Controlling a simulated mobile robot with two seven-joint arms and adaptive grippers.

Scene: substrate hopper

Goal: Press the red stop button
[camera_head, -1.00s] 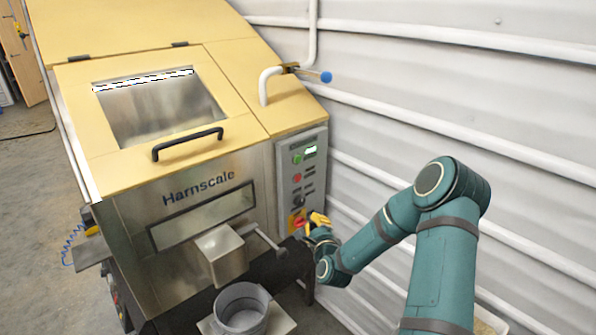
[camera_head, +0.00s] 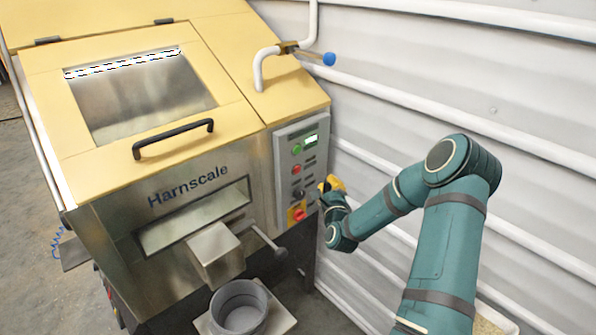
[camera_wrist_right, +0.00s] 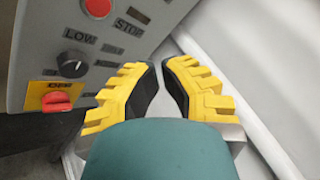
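In the right wrist view, the red button (camera_wrist_right: 98,8) is at the top, beside a label reading STOP. My right gripper (camera_head: 331,184) is at the panel's right edge, lower than the button and apart from it. In the right wrist view its yellow fingers (camera_wrist_right: 161,70) lie to the right of and below the button. They are empty, with a narrow gap between them. My left gripper is out of view.
A black knob (camera_wrist_right: 73,64) and a red rotary switch (camera_wrist_right: 57,101) on a yellow plate sit below the button. The ribbed white wall (camera_head: 400,150) is close on the right. A lever (camera_head: 265,240) and a grey container (camera_head: 239,308) are lower down.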

